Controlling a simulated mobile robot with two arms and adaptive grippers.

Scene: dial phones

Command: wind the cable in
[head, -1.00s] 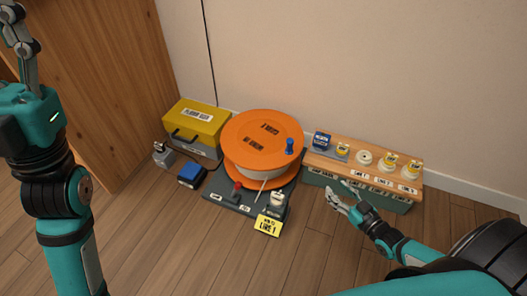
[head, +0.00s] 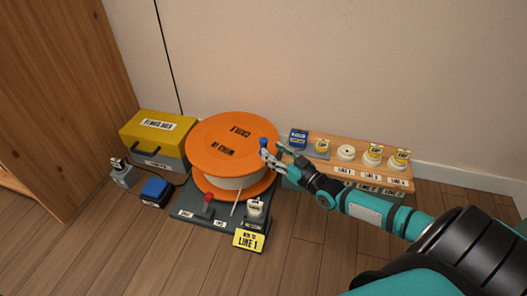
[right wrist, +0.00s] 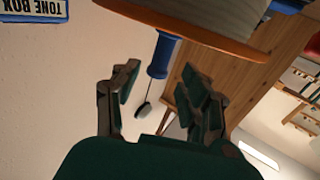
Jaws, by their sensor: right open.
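The cable drum (head: 222,138) has an orange top disc, a pale cable winding below it and a lower orange disc. It stands on a dark base (head: 190,219). A blue crank knob (head: 263,143) stands up near the disc's right edge. It also shows in the right wrist view (right wrist: 160,55), between or just beyond my fingertips. My right gripper (head: 271,154) is open at the knob, with no clear contact. A white cable end (head: 236,206) hangs down at the drum's front. My left gripper is out of view.
A red-topped lever (head: 208,201), a white plug piece (head: 255,207) and a yellow LINE 1 card (head: 249,240) are at the base's front. A yellow box (head: 158,129) and blue block (head: 155,188) stand left. A wooden panel (head: 325,148) with several sockets stands right.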

